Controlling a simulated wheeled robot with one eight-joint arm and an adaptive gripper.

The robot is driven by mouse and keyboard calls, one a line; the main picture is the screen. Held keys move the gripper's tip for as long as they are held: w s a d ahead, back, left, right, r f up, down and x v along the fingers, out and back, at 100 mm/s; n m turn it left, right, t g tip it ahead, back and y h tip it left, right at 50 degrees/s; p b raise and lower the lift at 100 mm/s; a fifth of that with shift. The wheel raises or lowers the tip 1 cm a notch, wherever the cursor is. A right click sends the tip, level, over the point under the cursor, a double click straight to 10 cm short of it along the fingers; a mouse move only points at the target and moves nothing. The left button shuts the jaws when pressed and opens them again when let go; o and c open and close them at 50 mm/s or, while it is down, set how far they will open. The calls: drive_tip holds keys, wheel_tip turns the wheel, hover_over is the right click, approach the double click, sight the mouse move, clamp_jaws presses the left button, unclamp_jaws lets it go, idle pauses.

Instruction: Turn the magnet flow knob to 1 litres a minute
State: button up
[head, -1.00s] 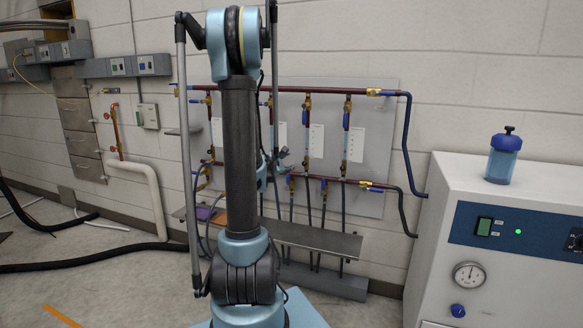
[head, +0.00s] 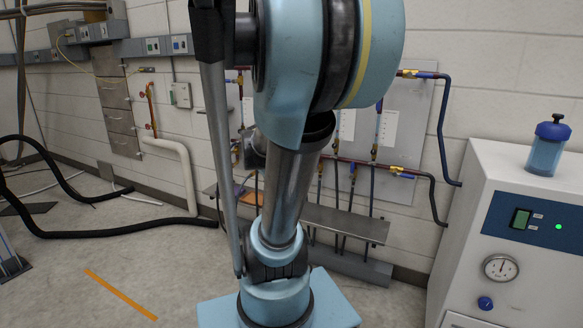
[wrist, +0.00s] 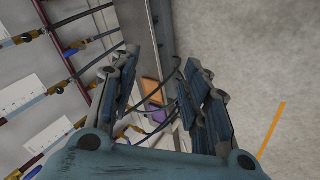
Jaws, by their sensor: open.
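The grey flow panel (head: 415,110) is on the back wall, partly hidden behind my arm in the head view. It carries several upright flow tubes (head: 378,125) with white scale cards, blue-ended brass valves and dark red pipes. I cannot tell which knob is the magnet flow knob. My gripper (wrist: 160,98) is open and empty, its fingers apart from the valves.
A metal shelf (head: 335,222) juts out below the panel; an orange item (wrist: 151,88) and a purple item (wrist: 158,114) lie between the fingers in the wrist view. A white cabinet (head: 470,240) with a gauge stands right. Black hoses (head: 110,213) cross the floor at left.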

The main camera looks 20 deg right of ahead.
drive_tip(key=s+a+f+m+g+y, duration=0.1)
drive_tip(key=s+a+f, duration=0.1)
drive_tip(key=s+a, duration=0.2)
drive_tip(key=s+a+f+m+g+y, duration=0.1)
drive_tip(key=s+a+f+y, duration=0.1)
drive_tip(key=s+a, duration=0.3)
drive_tip(key=s+a+f+m+y, duration=0.1)
drive_tip(key=s+a+y, duration=0.1)
drive_tip(key=s+a, duration=0.3)
drive_tip(key=shift+s+a+f+g, duration=0.2)
drive_tip(key=shift+s+f+g, duration=0.1)
drive_tip(key=shift+f+g, duration=0.1)
drive_tip(key=shift+c, duration=1.2)
